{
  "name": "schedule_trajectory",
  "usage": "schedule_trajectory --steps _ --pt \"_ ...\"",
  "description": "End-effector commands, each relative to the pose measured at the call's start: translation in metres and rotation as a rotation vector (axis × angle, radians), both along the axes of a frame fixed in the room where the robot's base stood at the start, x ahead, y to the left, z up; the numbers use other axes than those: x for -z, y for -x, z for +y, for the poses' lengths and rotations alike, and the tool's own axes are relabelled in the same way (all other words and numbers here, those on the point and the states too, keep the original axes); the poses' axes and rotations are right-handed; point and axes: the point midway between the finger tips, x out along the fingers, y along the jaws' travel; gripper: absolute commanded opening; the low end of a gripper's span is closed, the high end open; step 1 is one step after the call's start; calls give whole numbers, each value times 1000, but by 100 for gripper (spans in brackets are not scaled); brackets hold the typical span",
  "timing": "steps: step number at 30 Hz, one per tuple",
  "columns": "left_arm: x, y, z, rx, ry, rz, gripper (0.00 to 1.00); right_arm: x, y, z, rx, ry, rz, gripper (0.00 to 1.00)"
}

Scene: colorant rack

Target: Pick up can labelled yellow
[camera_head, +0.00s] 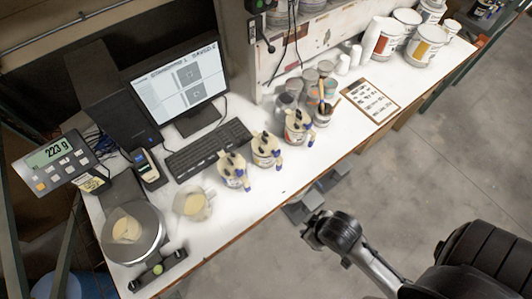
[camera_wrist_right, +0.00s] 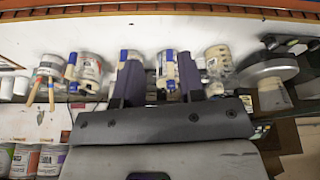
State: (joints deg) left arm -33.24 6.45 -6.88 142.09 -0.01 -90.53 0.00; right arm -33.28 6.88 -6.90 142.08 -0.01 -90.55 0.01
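Three cans with pump tops stand in a row along the bench's front: a left can (camera_head: 234,172), a middle can (camera_head: 266,151) and a right can (camera_head: 296,128). I cannot read which label says yellow. In the right wrist view the same row shows reversed, with the left can (camera_wrist_right: 167,70) between my fingers in the picture, the middle can (camera_wrist_right: 130,58) partly behind one finger, and the right can (camera_wrist_right: 88,68) farther left. My right gripper (camera_wrist_right: 159,57) is open and empty. In the head view it (camera_head: 306,208) is in front of the bench edge, apart from the cans. My left gripper is not in view.
A scale (camera_head: 118,251) with a beaker (camera_head: 126,229) and a pitcher (camera_head: 193,204) stand left of the cans. A keyboard (camera_head: 207,148) and monitor (camera_head: 176,85) are behind. A cup with brushes (camera_head: 323,114) stands close to the right can. A clipboard (camera_head: 370,101) lies farther right.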

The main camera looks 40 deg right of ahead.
Motion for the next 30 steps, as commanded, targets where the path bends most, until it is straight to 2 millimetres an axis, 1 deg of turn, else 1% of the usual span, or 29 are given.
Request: schedule_trajectory --steps 8,15,22,23,26,29,30 --pt "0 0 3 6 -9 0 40 0 0 0 0 0 0 36" --pt "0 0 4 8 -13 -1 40 0 0 0 0 0 -1 55" --pt "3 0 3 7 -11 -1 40 1 -3 0 1 -1 -7 55" --pt "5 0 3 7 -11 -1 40 4 -4 0 1 0 -10 55" --pt "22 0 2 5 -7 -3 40 17 -13 0 1 0 -32 55" --pt "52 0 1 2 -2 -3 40 39 -28 -4 -6 12 -72 55" --pt "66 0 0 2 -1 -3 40 49 -37 -6 -12 19 -92 55"
